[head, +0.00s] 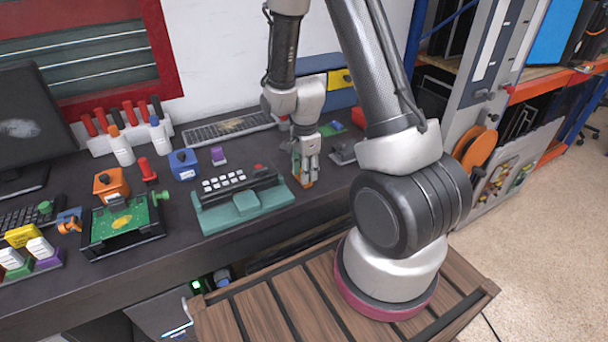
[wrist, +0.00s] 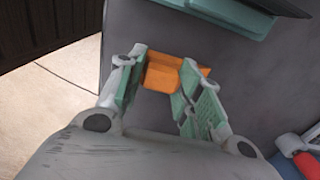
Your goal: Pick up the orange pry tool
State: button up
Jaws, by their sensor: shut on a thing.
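The orange pry tool (wrist: 163,73) lies between my gripper's two green-padded fingers in the wrist view, above or on the dark bench top; I cannot tell whether it touches the bench. My gripper (wrist: 160,85) is shut on it. In the head view my gripper (head: 305,178) points down at the bench, just right of the green keyed device. Only a small orange bit of the tool shows there at the fingertips, and the rest is hidden by the fingers.
The green device with white keys (head: 243,203) stands close on the left of my gripper. A keyboard (head: 228,127) lies behind it. A red-handled tool (wrist: 300,158) shows at the lower right of the wrist view. The bench (head: 335,195) is clear toward its front right edge.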

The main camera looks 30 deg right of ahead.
jog(key=shift+r, duration=0.1)
notch_tip(320, 180, up, 10)
jog(key=shift+f, duration=0.1)
dwell(0.6)
